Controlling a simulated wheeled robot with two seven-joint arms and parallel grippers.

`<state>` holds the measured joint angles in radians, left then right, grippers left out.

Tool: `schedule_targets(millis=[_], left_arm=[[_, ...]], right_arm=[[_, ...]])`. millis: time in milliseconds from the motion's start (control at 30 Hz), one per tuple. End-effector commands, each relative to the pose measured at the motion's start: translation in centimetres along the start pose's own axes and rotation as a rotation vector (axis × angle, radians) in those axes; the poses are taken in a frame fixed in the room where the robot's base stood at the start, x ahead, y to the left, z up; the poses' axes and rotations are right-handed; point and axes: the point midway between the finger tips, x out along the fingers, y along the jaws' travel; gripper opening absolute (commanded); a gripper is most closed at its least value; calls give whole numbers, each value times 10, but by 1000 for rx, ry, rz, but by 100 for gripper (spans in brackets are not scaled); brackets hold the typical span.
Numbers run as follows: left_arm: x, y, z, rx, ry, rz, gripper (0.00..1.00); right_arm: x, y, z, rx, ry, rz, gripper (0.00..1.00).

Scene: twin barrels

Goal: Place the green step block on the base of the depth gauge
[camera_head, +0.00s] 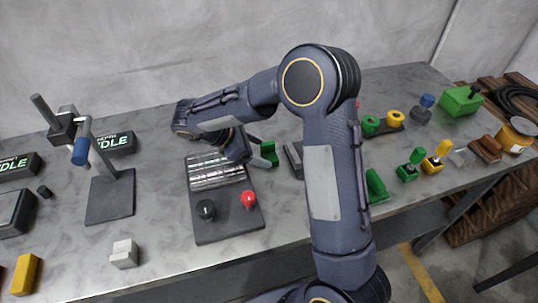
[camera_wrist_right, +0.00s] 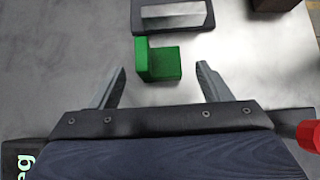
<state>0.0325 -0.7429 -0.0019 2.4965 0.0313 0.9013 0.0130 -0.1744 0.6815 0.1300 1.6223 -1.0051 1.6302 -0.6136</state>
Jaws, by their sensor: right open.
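The green step block (camera_head: 269,153) lies on the grey table near its middle, behind the plate with knobs. In the right wrist view the L-shaped green step block (camera_wrist_right: 160,64) sits at the fingertips, between the two spread fingers with room on both sides. My right gripper (camera_wrist_right: 162,70) is open and empty; in the head view my right gripper (camera_head: 256,160) is partly hidden by its own wrist. The depth gauge stands at left, with an upright post, a blue knob (camera_head: 80,152) and a flat dark base (camera_head: 110,198). The base is bare. My left gripper is not in view.
A plate (camera_head: 228,226) with a black knob and a red knob (camera_head: 249,199) lies between gauge and block. A pale grey block (camera_head: 124,254) and a yellow block (camera_head: 26,274) are near the front edge. Several green and yellow parts stand at right. My right arm hides the table's centre-right.

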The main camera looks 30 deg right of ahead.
Motion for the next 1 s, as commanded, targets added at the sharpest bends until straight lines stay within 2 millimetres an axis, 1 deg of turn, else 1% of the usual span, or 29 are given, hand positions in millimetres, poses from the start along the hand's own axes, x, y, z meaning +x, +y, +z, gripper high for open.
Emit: schedule_targets(millis=[33, 100, 200, 467, 900, 967, 1000], left_arm=[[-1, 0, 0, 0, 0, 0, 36], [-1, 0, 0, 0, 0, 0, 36], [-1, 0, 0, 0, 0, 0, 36], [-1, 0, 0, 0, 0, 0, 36], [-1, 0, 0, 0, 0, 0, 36], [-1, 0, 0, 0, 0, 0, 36], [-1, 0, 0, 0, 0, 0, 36]], right_arm=[[9, -1, 2, 0, -1, -4, 71], [19, -1, 1, 0, 0, -4, 71], [28, -1, 1, 1, 0, -2, 71], [30, -1, 1, 1, 1, 0, 71], [30, -1, 1, 1, 1, -1, 13], [29, 0, 1, 2, 1, 0, 5], [29, 0, 1, 2, 1, 0, 5]])
